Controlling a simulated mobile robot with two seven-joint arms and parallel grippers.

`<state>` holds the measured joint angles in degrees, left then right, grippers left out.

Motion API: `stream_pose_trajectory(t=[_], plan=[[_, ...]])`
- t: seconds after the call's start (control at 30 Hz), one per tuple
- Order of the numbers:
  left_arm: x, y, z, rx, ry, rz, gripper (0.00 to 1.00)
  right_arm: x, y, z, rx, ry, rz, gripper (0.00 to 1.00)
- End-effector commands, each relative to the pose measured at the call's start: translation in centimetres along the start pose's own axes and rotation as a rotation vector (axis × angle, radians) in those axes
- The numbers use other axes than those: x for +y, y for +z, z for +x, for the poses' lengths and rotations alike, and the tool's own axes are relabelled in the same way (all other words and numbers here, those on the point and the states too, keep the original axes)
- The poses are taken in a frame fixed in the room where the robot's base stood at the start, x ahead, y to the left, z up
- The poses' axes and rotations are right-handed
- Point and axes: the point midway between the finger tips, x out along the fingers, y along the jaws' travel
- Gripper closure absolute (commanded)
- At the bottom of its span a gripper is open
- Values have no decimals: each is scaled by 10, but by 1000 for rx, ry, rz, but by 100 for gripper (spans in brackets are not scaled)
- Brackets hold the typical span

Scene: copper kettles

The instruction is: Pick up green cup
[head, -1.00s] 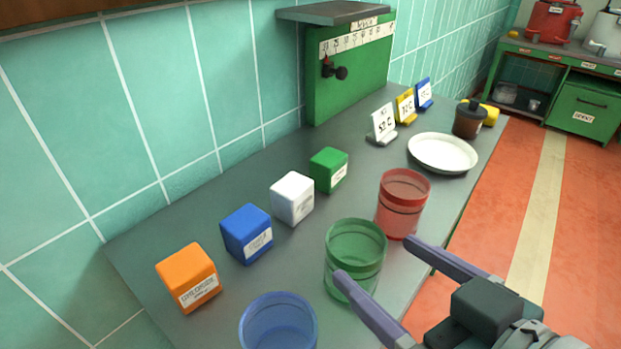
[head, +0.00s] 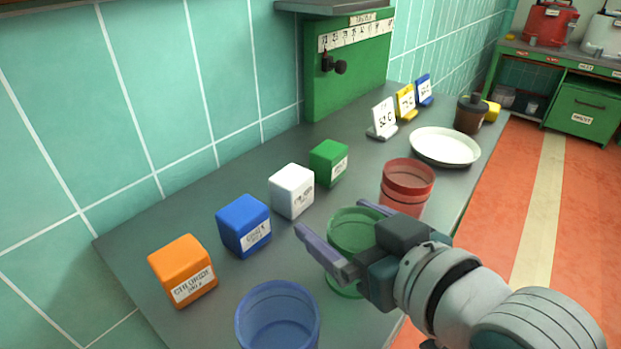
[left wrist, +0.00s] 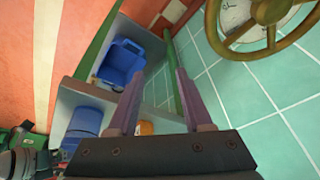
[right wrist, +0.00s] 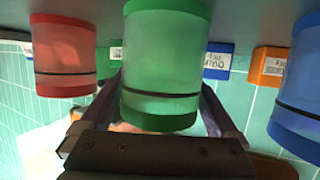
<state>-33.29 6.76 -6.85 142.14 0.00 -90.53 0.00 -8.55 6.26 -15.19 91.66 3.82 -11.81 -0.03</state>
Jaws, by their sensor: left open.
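The green cup (head: 352,222) stands upright on the grey counter (head: 395,160), partly hidden by my right gripper. My right gripper (head: 330,216) is open, with one finger on each side of the cup. In the right wrist view the green cup (right wrist: 165,65) fills the middle, upside down, with the finger tips partly hidden behind it. I cannot tell whether the fingers touch it. My left gripper (left wrist: 158,82) is open and empty in its wrist view, away from the green cup; it does not show in the head view.
A red cup (head: 407,180) stands close behind the green cup, and a blue cup (head: 277,318) in front. Labelled orange, blue, white and green (head: 328,162) blocks line the wall side. A white plate (head: 445,147) lies farther back. A brass wheel (left wrist: 262,12) is near my left gripper.

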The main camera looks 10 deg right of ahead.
Motion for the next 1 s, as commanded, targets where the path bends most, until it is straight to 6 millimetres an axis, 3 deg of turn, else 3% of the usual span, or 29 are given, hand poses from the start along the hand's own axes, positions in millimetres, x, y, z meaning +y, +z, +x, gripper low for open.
stream_pose_trajectory(t=[0.07, 0.57, 0.87, 1.0], plan=[[0, 0, 0, 0, 0, 0, 50, 0, 0, 0, 0, 0, 0, 15], [0, 0, 0, 0, -1, 2, 50, 0, 0, 0, -1, 0, -1, 71], [-1, -1, -2, 0, -3, 4, 50, 0, -3, -1, 0, 1, -1, 72], [-1, -3, -9, 0, -3, 4, 50, 0, -16, -6, 2, 1, -1, 72]])
